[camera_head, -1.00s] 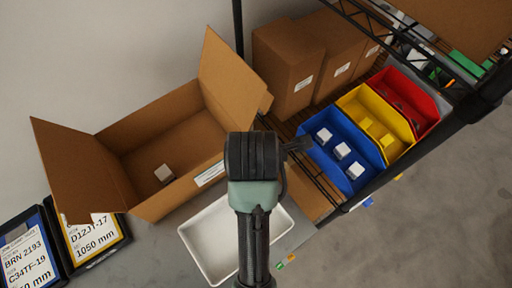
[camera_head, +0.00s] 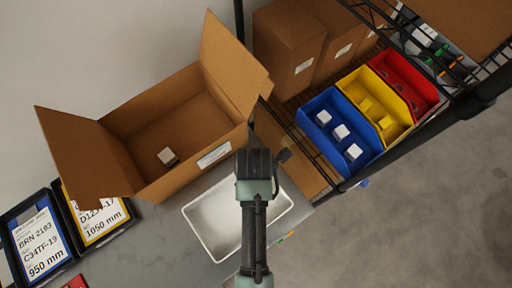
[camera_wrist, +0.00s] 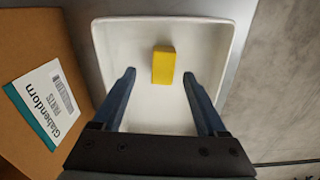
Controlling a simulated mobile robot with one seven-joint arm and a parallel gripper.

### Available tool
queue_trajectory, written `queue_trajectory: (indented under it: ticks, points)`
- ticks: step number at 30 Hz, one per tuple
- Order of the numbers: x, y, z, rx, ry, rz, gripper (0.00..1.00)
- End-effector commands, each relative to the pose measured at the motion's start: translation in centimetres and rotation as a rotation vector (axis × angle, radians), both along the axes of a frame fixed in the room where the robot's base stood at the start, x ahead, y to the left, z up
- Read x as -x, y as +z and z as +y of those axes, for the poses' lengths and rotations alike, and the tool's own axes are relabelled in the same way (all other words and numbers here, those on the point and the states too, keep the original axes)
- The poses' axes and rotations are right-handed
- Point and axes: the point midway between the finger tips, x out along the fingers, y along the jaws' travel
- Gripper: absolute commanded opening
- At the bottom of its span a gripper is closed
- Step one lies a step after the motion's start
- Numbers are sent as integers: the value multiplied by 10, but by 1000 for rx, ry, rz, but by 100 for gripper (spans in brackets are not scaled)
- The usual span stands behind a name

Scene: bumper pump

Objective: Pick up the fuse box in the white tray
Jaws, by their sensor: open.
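The fuse box looks to be the yellow block (camera_wrist: 163,66) lying in the white tray, seen in the wrist view. My gripper (camera_wrist: 160,82) is open above the tray, its two blue fingers apart on either side of and short of the block, which is not held. The white tray (camera_head: 211,239) sits on the grey bench in the head view, and its rim also shows in the wrist view (camera_wrist: 98,28). In the head view my arm covers the middle of the tray, so the block and my fingers are hidden there.
An open cardboard box (camera_head: 111,166) with a small white block (camera_head: 168,157) inside stands left of the tray. Blue (camera_head: 330,150), yellow (camera_head: 368,93) and red (camera_head: 419,92) bins holding small parts sit on the wire shelf at right. Framed labels (camera_head: 38,246) lie at lower left.

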Motion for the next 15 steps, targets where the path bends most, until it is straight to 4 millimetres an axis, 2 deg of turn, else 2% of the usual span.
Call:
queue_trajectory:
  ticks: [7,15]
  points:
    - [4,-32,-4,0,-2,2,75]
    - [3,-41,-4,0,-2,-1,75]
